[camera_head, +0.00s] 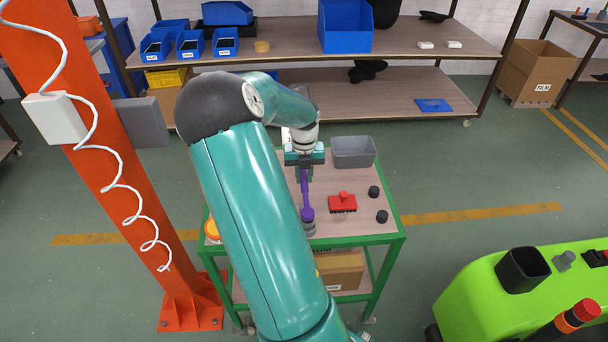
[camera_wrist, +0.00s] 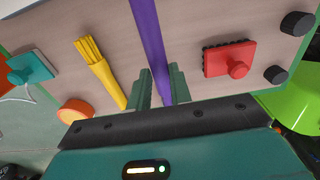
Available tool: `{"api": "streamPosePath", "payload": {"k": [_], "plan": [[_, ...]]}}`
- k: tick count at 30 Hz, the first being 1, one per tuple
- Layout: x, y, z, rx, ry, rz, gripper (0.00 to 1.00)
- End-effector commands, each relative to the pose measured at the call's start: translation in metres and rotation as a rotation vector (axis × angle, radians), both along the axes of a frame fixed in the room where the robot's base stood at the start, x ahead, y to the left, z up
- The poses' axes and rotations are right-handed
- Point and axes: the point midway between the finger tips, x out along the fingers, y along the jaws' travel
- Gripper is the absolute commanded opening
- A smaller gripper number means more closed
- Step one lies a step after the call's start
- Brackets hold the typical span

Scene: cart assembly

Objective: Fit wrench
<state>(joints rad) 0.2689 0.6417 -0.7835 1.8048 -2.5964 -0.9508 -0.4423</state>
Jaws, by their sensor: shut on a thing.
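A long purple tool (camera_head: 305,190), taken to be the wrench, is at the green-framed cart (camera_head: 390,238). My gripper (camera_head: 304,174) is shut on its far part. Its near end has a wider purple head, right above or against a grey round piece (camera_head: 310,229) near the cart's front edge; I cannot tell if they touch. In the wrist view the purple shaft (camera_wrist: 149,40) runs between my two fingers (camera_wrist: 161,88) and on past the top edge, so its far end is out of sight there. My arm hides the cart's left part in the head view.
On the cart top are a red brush (camera_head: 343,202), two black round pieces (camera_head: 382,216), a grey bin (camera_head: 353,151), a yellow brush (camera_wrist: 98,70), a teal piece (camera_wrist: 30,68) and an orange roll (camera_wrist: 75,110). An orange post (camera_head: 110,170) stands left. A green machine (camera_head: 480,290) stands right.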

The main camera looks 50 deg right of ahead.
Motion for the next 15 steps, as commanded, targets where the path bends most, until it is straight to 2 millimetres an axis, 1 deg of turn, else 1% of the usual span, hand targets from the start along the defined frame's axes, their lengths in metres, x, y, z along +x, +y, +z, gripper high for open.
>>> {"api": "streamPosePath", "payload": {"k": [15], "plan": [[0.0,0.0,-0.013,-0.001,0.001,0.0,0.0]]}}
